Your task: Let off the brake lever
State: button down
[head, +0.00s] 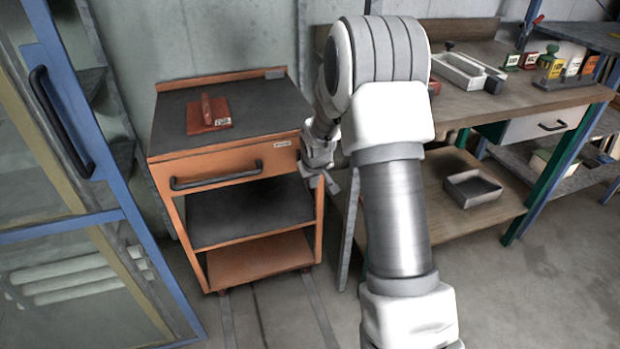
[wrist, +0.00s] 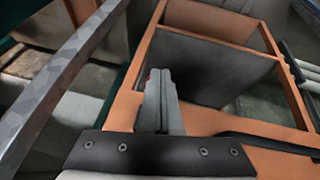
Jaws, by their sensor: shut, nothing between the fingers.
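The orange trolley (head: 236,163) stands left of my arm, with a dark top, a drawer and two lower shelves. I cannot make out a brake lever for certain in either view. My gripper (head: 330,186) is at the trolley's front right corner, below the drawer level. In the wrist view my gripper (wrist: 160,78) has its fingers together and empty, in front of the trolley's orange frame (wrist: 133,75). A tiny reddish bit shows beside the fingertips; I cannot tell what it is. The fingers hide part of the frame behind them.
The drawer has a black bar handle (head: 216,179). A workbench (head: 470,102) stands close on the right, with a grey tray (head: 472,188) on its lower shelf. A blue-framed cabinet (head: 95,215) is at left.

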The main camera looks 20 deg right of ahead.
jog(key=shift+w+f+b, duration=0.15)
jog(key=shift+f+b, duration=0.15)
jog(key=shift+f, duration=0.45)
